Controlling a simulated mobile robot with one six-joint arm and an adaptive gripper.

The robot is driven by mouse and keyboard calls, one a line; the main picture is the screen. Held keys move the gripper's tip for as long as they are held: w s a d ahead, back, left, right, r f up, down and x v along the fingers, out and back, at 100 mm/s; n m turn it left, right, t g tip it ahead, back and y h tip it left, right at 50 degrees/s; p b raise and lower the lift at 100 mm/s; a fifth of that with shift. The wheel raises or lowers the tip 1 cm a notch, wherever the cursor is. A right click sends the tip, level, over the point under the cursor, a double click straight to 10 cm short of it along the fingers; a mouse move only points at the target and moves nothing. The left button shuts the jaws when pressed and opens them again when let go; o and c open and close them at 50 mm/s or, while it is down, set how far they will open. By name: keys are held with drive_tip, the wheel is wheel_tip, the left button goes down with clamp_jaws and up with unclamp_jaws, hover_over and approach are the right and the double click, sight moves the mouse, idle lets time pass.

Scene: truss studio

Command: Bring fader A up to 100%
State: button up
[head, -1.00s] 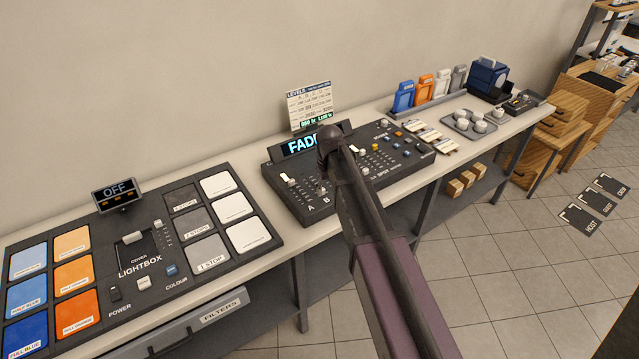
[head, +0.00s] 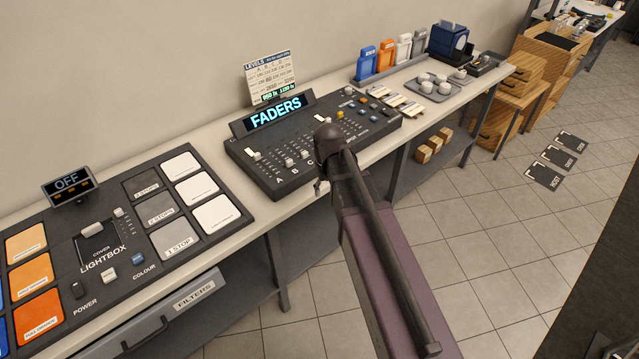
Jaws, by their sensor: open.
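The fader console (head: 262,176) lies on the bench in the middle of the head view, its tilted display (head: 277,116) reading "FADERS". Labels A, B and C show along its near edge. The pale cap of fader A (head: 254,156) appears near the far end of its slot, up and left of the letter A; the exact level is too small to read. The caps of faders B (head: 289,162) and C (head: 305,154) sit nearer the front. My arm covers the console's front right part. My gripper cannot be made out; my arm hides its end.
A levels card (head: 271,82) stands behind the display. The lightbox panel (head: 150,285) is to the left. A filters drawer (head: 165,325) projects below the bench front.

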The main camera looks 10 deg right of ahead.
drive_tip(key=shift+s+d+f, duration=0.3)
drive_tip(key=shift+s+d, duration=0.1)
drive_tip(key=shift+s, duration=0.1)
drive_tip(key=s+d+m, duration=0.2)
drive_tip(key=s+d, duration=0.4)
drive_tip(key=s, duration=0.4)
drive_tip(key=shift+d+m, duration=0.15)
drive_tip(key=shift+m, duration=0.15)
